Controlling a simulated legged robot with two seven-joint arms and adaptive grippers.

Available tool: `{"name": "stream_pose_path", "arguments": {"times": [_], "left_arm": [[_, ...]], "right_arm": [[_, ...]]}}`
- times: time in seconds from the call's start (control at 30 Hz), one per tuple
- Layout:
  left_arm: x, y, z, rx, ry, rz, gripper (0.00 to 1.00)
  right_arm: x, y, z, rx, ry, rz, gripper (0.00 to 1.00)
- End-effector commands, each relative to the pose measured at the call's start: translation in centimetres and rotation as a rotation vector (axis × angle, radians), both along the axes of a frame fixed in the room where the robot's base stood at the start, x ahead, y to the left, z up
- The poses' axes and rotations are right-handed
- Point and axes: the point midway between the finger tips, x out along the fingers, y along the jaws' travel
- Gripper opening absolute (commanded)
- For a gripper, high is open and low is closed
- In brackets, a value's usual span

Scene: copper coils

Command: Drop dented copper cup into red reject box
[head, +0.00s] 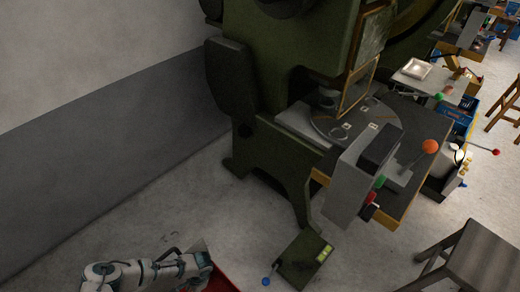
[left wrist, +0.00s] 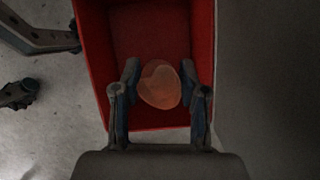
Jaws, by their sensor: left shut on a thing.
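The copper cup (left wrist: 160,88) shows in the left wrist view as a rounded, orange-pink shape with an uneven outline. My left gripper (left wrist: 160,70) is shut on it, one finger on each side. The red reject box (left wrist: 205,45) lies behind the cup in that view, with its walls on both sides of the fingers. I cannot tell how far the cup is above the box floor. In the head view my left arm reaches in at the bottom left, and part of the red box (head: 222,283) shows at the bottom edge.
A large green press (head: 275,60) with a round plate (head: 355,122) stands beyond the box. A green pedal unit (head: 304,260) sits on the floor right of the box. A grey stool (head: 485,250) is at the lower right. Open floor lies between.

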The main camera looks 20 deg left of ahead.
Motion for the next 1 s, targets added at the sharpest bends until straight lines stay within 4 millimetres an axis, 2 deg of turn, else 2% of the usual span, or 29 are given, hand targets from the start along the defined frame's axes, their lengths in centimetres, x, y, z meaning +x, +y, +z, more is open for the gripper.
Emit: {"name": "stream_pose_path", "arguments": {"times": [0.03, 0.13, 0.57, 0.6, 0.7, 1.0], "left_arm": [[-0.3, 0.1, -1.2, 0.0, 0.007, 0.001, 0.1], [-0.3, 0.0, -2.1, 0.001, 0.007, -0.001, 0.1], [0.0, -0.1, -2.2, 0.004, -0.002, 0.0, 0.1], [0.0, -0.1, -2.3, 0.003, -0.001, 0.001, 0.47], [0.0, 0.0, -2.3, 0.003, -0.001, 0.001, 0.72], [0.0, 0.0, -2.3, 0.003, -0.001, 0.001, 0.72]], "right_arm": [[-0.4, -0.1, -0.6, 0.016, -0.035, -0.002, 0.4], [0.3, -0.2, -0.9, 0.014, -0.043, -0.003, 0.4], [1.0, -0.4, -0.9, 0.014, -0.049, -0.002, 0.4], [1.0, -0.3, -0.8, 0.013, -0.049, -0.003, 0.4], [1.0, -0.2, -0.8, 0.012, -0.048, -0.002, 0.4], [1.1, -0.2, -0.9, 0.011, -0.048, -0.003, 0.4]]}}
